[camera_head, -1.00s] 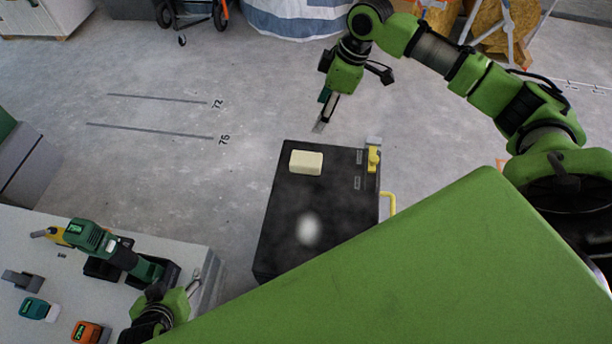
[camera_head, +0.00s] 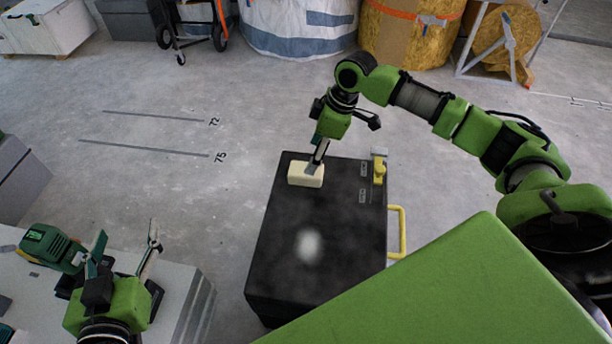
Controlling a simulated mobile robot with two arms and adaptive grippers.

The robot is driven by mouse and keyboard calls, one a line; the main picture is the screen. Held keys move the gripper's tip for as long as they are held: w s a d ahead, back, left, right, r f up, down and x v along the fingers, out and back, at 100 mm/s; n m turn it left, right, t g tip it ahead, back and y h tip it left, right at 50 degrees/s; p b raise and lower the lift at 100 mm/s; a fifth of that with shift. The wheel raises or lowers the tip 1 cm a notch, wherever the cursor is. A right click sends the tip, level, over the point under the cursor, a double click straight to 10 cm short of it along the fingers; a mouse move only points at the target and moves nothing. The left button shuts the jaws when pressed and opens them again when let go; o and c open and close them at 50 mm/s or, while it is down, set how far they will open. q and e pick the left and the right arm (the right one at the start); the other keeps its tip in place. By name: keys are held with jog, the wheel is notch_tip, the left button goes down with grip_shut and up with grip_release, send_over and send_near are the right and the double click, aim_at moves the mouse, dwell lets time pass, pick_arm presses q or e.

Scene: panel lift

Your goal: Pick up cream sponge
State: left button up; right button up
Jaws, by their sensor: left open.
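The cream sponge (camera_head: 297,178) is a pale rectangular block lying on the far left part of a black cabinet top (camera_head: 335,215). My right gripper (camera_head: 314,167) reaches down over it, with a grey finger overlapping the sponge's right part. I see the fingers nearly edge-on, so I cannot tell whether they touch or hold the sponge. My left gripper (camera_head: 126,241) is at the lower left over the grey worktop, its two fingers spread wide and nothing between them.
A green power tool (camera_head: 46,246) stands on the grey worktop (camera_head: 183,280), left of my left gripper. The cabinet has a yellow valve-like part (camera_head: 379,170) and a yellow side handle (camera_head: 401,232). A pale smudge marks its top. Open floor lies behind it.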

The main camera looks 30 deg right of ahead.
jog(key=x, duration=0.3)
jog(key=shift+b, duration=0.4)
jog(key=shift+b+x, duration=0.7)
jog(key=shift+x, duration=0.35)
jog(key=b+x, duration=0.1)
jog(key=x, duration=0.1)
jog(key=shift+w+f, duration=0.1)
jog(key=shift+f, duration=0.3)
pick_arm(q)
notch_tip(320, 180, up, 18)
jog(key=s+d+t+h, duration=0.1)
jog(key=s+t+h, duration=0.2)
jog(key=t, duration=0.6)
jog(key=shift+d+t, duration=0.3)
jog(key=shift+t, duration=0.1)
jog(key=shift+w+d+f+g, duration=0.1)
jog(key=shift+w+f+g, duration=0.75)
jog(key=shift+f, duration=0.35)
pick_arm(e)
jog(key=shift+f, duration=0.15)
pick_arm(q)
jog(key=shift+w+f+g+p, duration=0.2)
jog(key=shift+w+f+g, duration=0.15)
jog(key=shift+f, duration=0.25)
jog(key=shift+w+f+g+p, duration=0.2)
jog(key=shift+w+f+g, duration=0.1)
jog(key=shift+f, duration=0.3)
pick_arm(e)
jog(key=shift+f, duration=0.15)
